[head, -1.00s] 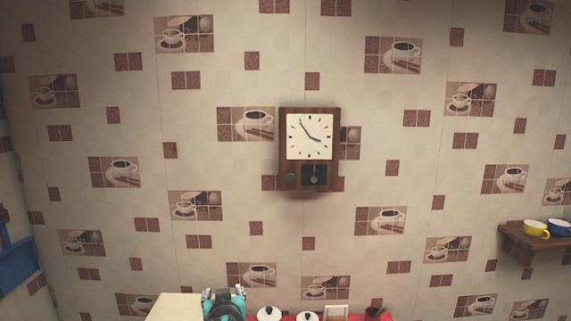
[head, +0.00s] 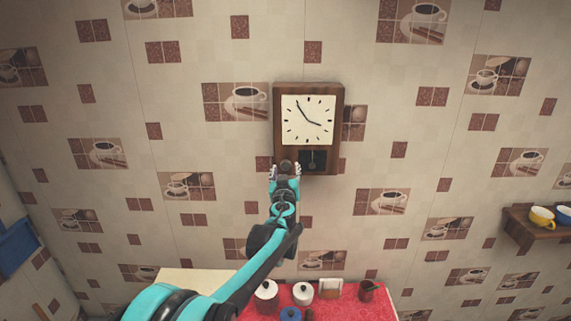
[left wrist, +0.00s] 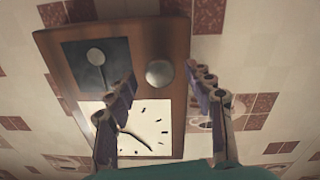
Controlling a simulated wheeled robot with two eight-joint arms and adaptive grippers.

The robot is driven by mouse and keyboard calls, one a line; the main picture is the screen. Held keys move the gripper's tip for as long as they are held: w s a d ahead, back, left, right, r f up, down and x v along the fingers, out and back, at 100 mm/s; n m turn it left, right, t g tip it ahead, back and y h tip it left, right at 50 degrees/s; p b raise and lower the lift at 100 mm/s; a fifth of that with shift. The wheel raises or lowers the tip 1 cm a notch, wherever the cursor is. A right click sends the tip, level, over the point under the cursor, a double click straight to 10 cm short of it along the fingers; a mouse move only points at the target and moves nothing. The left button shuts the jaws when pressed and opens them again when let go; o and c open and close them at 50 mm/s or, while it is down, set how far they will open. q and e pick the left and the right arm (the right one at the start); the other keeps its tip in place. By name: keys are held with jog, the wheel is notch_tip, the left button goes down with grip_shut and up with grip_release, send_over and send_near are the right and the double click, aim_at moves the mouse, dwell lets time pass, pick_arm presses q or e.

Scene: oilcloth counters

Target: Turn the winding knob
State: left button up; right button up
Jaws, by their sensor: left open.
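The wooden wall clock (head: 278,130) hangs on the tiled wall, with a white face and a dark pendulum window (head: 314,160) below it. In the left wrist view the clock (left wrist: 178,60) appears upside down. The round grey winding knob (left wrist: 160,73) sits beside the pendulum window there. My left gripper (head: 285,170) is raised to the clock's lower left corner and hides the knob in the head view. My right gripper is not in view.
A wooden shelf (head: 530,229) with yellow and blue cups is at the right. The wall around the clock is clear.

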pick_arm(q)
jog(key=w, duration=0.2)
jog(key=shift+w+f, duration=0.1)
jog(key=shift+w, duration=0.35)
jog(key=c, duration=1.2)
jog(key=shift+m, duration=0.4)
